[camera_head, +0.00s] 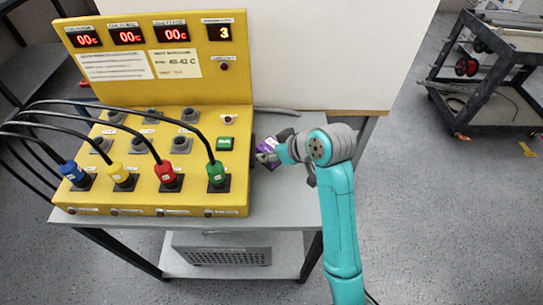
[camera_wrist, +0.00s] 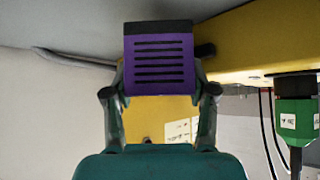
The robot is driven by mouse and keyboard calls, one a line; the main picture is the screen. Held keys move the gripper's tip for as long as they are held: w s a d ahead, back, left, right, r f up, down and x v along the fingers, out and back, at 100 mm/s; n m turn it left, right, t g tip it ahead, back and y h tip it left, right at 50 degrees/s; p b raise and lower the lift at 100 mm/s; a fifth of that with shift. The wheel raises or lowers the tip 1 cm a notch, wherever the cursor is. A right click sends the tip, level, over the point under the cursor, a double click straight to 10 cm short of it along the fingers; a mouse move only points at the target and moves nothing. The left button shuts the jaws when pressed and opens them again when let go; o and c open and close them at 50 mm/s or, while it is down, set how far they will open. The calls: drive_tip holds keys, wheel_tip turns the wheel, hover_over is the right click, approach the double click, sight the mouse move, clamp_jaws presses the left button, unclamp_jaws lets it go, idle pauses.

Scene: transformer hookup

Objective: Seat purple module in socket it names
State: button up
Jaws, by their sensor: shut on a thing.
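The purple module (camera_wrist: 160,62) has a black top band and dark slots across its face. My gripper (camera_wrist: 160,90) is shut on it, one finger on each side, in the wrist view. In the head view the purple module (camera_head: 268,157) shows partly behind my gripper (camera_head: 272,155), just right of the yellow console (camera_head: 240,62). Several dark round sockets (camera_head: 181,144) sit in rows on the console's deck. Any label naming a socket on the module is too small to read.
Blue, yellow, red and green plugs (camera_head: 217,174) with black cables stand along the console's front. The green plug also shows in the wrist view (camera_wrist: 294,112). Grey bench top (camera_head: 290,205) lies free right of the console. A dark cart (camera_head: 490,75) stands at the back right.

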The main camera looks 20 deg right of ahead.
drive_tip(key=shift+f, duration=1.45)
drive_tip(key=shift+f, duration=0.15)
drive_tip(key=o, duration=0.9)
drive_tip(key=shift+o, duration=0.2)
